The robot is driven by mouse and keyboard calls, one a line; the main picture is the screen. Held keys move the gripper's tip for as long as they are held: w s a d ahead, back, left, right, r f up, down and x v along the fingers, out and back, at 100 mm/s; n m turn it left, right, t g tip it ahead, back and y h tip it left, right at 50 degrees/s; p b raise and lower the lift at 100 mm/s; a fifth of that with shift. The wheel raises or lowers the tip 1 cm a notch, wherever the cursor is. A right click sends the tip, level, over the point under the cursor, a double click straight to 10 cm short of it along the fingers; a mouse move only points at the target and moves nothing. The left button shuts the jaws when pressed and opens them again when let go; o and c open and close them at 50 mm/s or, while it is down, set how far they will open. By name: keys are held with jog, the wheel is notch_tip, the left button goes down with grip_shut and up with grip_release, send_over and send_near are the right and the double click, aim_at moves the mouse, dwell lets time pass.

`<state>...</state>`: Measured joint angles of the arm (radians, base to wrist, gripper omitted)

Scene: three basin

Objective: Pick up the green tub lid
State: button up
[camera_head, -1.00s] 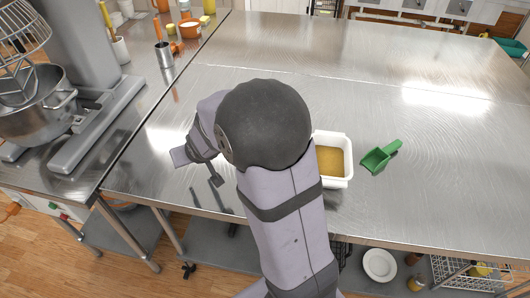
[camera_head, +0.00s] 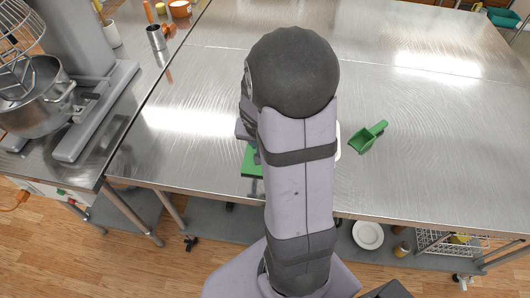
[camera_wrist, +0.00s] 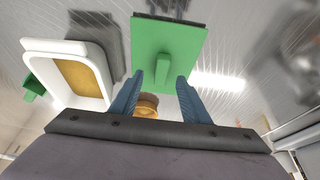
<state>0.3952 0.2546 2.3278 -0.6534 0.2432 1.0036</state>
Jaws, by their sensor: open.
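The green tub lid (camera_wrist: 180,38) is a flat green rectangle with a raised bar handle (camera_wrist: 163,66) in the wrist view. In the head view a corner of the lid (camera_head: 250,162) shows at the table's front edge, left of my arm, which hides the rest. My gripper (camera_wrist: 160,76) is open, its two blue fingers apart in the wrist view. The handle appears at the gap between the fingertips; I cannot tell whether it is within their depth. My gripper is mostly hidden behind my arm in the head view.
A white tub (camera_wrist: 58,46) with yellow-brown contents stands left of the lid in the wrist view. A green scoop (camera_head: 367,138) lies right of my arm in the head view. A mixer (camera_head: 75,75) stands at the left. The steel table's right side is clear.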

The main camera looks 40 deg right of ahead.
jog(key=shift+w+b+x, duration=0.1)
jog(key=shift+b+x, duration=0.25)
jog(key=shift+x, duration=1)
jog(key=shift+w+b+x, duration=0.15)
jog(key=shift+b+x, duration=0.15)
jog(key=shift+x, duration=1)
jog(key=shift+r, duration=0.1)
grip_shut()
